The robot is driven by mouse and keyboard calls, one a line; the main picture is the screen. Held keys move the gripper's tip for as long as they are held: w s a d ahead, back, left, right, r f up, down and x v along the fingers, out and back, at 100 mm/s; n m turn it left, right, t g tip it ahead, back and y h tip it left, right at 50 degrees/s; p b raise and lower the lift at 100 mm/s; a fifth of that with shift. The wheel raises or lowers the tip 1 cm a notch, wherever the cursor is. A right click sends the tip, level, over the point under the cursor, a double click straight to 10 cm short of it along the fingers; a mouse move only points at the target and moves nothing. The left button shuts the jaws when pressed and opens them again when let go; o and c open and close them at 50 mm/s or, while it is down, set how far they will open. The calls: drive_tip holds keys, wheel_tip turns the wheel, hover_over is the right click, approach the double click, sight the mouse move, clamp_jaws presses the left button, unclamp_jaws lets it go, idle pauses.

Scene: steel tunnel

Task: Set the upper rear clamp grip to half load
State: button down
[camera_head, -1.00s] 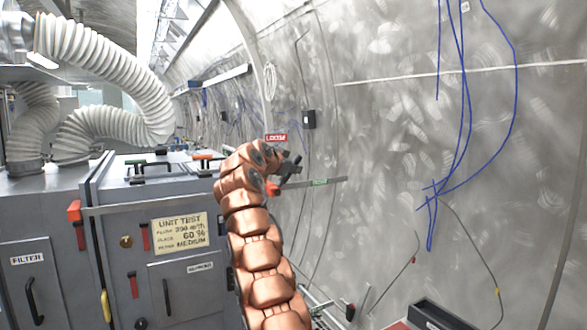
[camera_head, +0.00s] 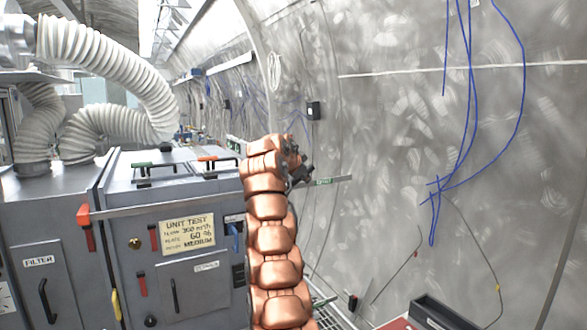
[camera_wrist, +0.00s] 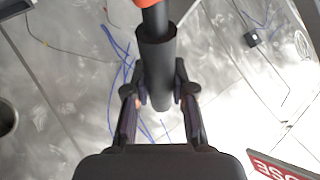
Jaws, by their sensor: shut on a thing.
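My gripper (camera_wrist: 158,105) is shut on a dark cylindrical grip (camera_wrist: 156,65), with one finger on each side of it. An orange-red part (camera_wrist: 147,3) shows at the top of the grip, cut off by the picture edge. In the head view my gripper (camera_head: 297,167) is at the far right end of the cabinet, mostly behind my copper-coloured arm, so the grip is hidden there. A thin bar with a green label (camera_head: 323,181) sticks out to the right beside it. A red sign (camera_wrist: 275,168), partly cut off, shows at lower right in the wrist view.
A grey cabinet (camera_head: 125,260) stands left of my arm, with a "UNIT TEST" card (camera_head: 187,234) and an orange-red handle (camera_head: 84,214) on its near edge. White hoses (camera_head: 110,50) rise above it. Blue cables (camera_head: 465,110) hang on the curved wall. A dark tray (camera_head: 430,312) is at lower right.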

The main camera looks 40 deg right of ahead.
drive_tip(key=shift+d+f, duration=0.1)
idle(0.3)
drive_tip(key=c, duration=0.9)
unclamp_jaws()
drive_tip(key=shift+c, duration=0.2)
drive_tip(key=v, duration=1.2)
